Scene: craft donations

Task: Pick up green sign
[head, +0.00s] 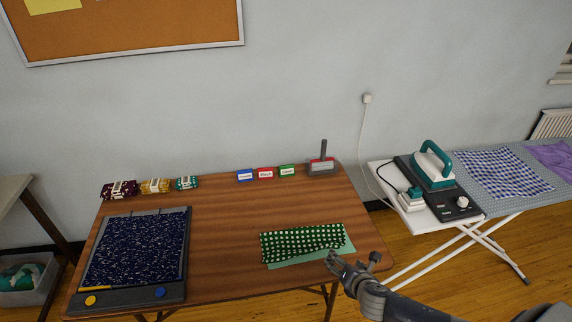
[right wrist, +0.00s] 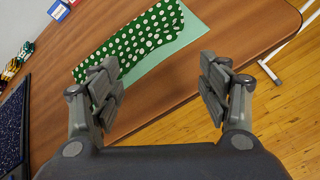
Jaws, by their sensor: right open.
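The green sign (head: 287,170) is a small card standing at the back of the wooden table, right of a red sign (head: 265,173) and a blue sign (head: 245,175). In the right wrist view, the blue sign (right wrist: 59,11) shows at the top left, with part of the red sign beside it; the green sign is not in that view. My right gripper (head: 335,260) is near the table's front right edge, well in front of the green sign. In the right wrist view its fingers (right wrist: 162,85) are wide apart with nothing between them. My left gripper is not in view.
Green polka-dot cloth (head: 300,242) lies on a pale green sheet (head: 325,254) near my right gripper. A grey-and-red tool (head: 321,166) stands right of the green sign. Fabric bundles (head: 156,186) and a dark blue panel (head: 137,250) are at left. The table's middle is clear.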

